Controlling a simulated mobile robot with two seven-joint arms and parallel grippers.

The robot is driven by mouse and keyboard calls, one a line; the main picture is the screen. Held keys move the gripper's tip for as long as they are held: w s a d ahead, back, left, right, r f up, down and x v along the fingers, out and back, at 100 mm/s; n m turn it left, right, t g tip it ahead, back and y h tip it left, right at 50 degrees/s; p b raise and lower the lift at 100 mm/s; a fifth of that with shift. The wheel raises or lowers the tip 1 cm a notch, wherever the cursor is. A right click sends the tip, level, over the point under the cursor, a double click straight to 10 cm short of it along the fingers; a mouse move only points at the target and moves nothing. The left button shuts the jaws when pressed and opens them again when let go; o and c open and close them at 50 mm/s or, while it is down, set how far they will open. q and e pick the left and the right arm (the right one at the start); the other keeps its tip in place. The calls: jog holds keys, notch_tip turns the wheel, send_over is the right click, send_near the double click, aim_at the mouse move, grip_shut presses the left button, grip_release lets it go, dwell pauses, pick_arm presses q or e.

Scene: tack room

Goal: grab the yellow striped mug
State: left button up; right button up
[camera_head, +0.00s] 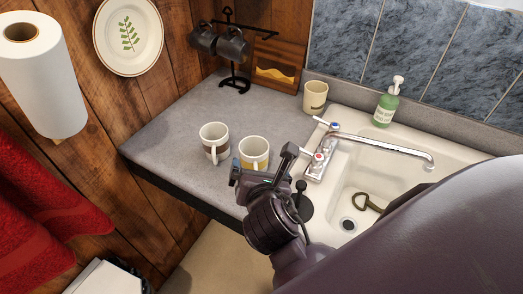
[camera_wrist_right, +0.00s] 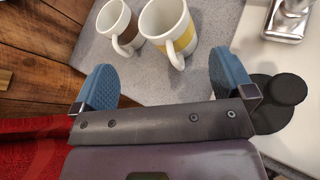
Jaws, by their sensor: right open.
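The yellow striped mug (camera_head: 254,150) is white with a yellow band and stands upright on the grey counter beside the sink. In the right wrist view the yellow striped mug (camera_wrist_right: 168,27) stands ahead of the fingers, its handle towards me. My right gripper (camera_head: 262,172) is open and empty, just in front of this mug and partly covering its lower part in the head view. Its blue fingers (camera_wrist_right: 163,85) are spread wide in the right wrist view. A white mug with a brown band (camera_head: 214,142) stands close by on the left. My left gripper is not in view.
The sink (camera_head: 350,184) with its chrome faucet (camera_head: 370,139) lies to the right. A cream cup (camera_head: 315,97), a green soap bottle (camera_head: 387,103) and a black mug stand (camera_head: 232,62) are farther back. The counter (camera_head: 165,143) is clear at the left.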

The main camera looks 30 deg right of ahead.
aim_at(258, 163)
jog(key=w+n, duration=0.1)
jog(key=w+d+f+n, duration=0.2)
jog(key=w, duration=0.1)
jog(key=shift+f+g, duration=0.2)
jog(key=shift+g, duration=0.1)
jog(key=shift+r+x, duration=0.2)
jog(key=shift+x, duration=2.5)
jog(key=shift+w+a, duration=0.1)
jog(key=c, duration=1.3)
jog(key=shift+o, duration=0.2)
jog(key=shift+r, duration=0.15)
